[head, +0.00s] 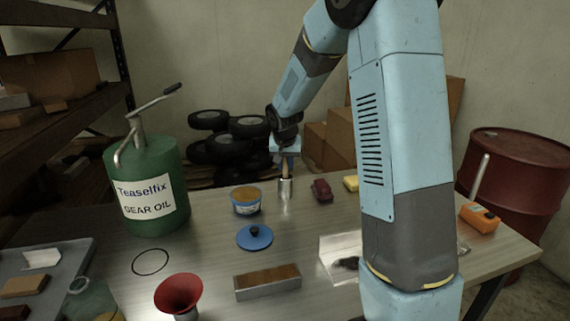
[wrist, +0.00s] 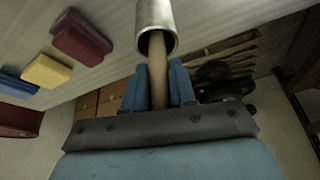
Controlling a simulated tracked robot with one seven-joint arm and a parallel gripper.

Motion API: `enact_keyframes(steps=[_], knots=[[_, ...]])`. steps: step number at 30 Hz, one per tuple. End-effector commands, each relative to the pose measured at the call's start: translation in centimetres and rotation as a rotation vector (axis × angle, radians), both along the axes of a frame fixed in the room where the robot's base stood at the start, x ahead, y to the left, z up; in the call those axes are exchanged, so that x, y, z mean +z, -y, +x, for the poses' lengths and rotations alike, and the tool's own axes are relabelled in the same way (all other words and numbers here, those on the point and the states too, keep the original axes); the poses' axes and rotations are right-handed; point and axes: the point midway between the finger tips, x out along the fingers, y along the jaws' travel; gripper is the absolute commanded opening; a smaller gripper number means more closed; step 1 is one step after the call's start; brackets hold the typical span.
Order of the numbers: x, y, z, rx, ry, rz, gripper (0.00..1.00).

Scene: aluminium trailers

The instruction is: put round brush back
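My gripper (head: 286,150) is above the far side of the table, pointing down. In the wrist view its two blue fingers (wrist: 159,88) stand on either side of the wooden handle of the round brush (wrist: 157,72) and appear closed on it, with no clear gap. The handle also shows below the gripper in the head view (head: 287,167). It runs down into the open mouth of a metal cylinder (head: 285,189), which stands upright on the table and also shows in the wrist view (wrist: 155,18). The brush's lower end is hidden inside.
A blue tin (head: 246,208) is left of the cylinder, with a blue lid (head: 254,237) nearer. Dark red (head: 322,190) and yellow (head: 351,183) blocks are to its right. A metal box (head: 267,291), a red funnel (head: 178,293) and a green oil can (head: 145,165) also stand around.

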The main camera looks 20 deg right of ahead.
Motion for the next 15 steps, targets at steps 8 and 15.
enact_keyframes(steps=[8,15], knots=[[0.01,-0.01,-0.01,0.0,0.0,0.0,0.51],[0.1,-0.02,0.0,0.0,0.0,0.0,0.51]])
